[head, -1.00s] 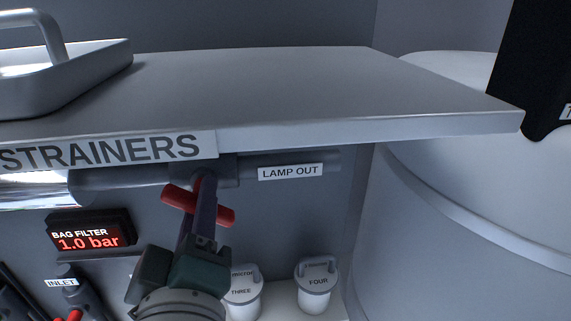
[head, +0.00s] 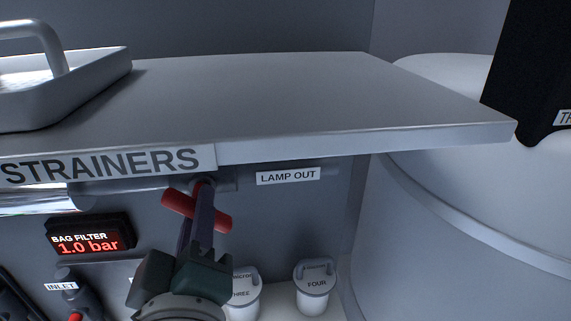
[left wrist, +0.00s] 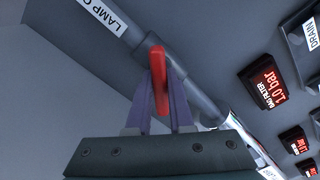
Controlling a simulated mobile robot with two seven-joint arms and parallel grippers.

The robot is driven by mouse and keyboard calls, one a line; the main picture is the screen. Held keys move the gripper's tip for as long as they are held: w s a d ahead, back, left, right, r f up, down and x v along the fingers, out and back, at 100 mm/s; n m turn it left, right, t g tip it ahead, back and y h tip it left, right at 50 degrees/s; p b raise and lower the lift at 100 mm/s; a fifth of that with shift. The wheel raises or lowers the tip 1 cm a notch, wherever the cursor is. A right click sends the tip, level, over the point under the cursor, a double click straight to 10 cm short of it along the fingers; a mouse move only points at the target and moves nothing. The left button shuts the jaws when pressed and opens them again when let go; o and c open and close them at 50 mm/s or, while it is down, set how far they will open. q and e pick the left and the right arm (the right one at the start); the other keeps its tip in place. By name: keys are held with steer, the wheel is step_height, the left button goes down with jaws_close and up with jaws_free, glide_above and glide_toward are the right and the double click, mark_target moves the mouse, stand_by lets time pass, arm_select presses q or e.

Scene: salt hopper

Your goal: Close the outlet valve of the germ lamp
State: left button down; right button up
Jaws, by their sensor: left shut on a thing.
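The outlet valve's red handle (head: 178,202) sits on the grey pipe under the shelf, left of the "LAMP OUT" label (head: 288,176). It slants from upper left to lower right, at an angle to the pipe. My left gripper (head: 203,205) reaches up from below and is shut on the handle's middle, which its fingers cover in the head view. In the left wrist view the red handle (left wrist: 158,75) stands between the purple fingers of my left gripper (left wrist: 158,92), with the pipe (left wrist: 185,80) running diagonally behind. My right gripper is not in view.
The shelf edge (head: 370,142) overhangs the valve closely. A "BAG FILTER" display (head: 88,238) reading 1.0 bar and an "INLET" valve (head: 68,285) are to the left. White lidded pots (head: 313,292) stand below right. A large pale tank (head: 460,210) is at the right.

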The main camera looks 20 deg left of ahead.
arm_select(q)
steer(key=shift+r+m+p, duration=0.1)
steer(key=shift+m+p, duration=0.8)
steer(key=shift+m, duration=0.2)
steer(key=m+p, duration=0.1)
steer(key=m, duration=0.1)
steer(key=shift+m+p, duration=1.45)
steer(key=shift+m, duration=1.15)
steer(key=c, duration=0.8)
jaws_free()
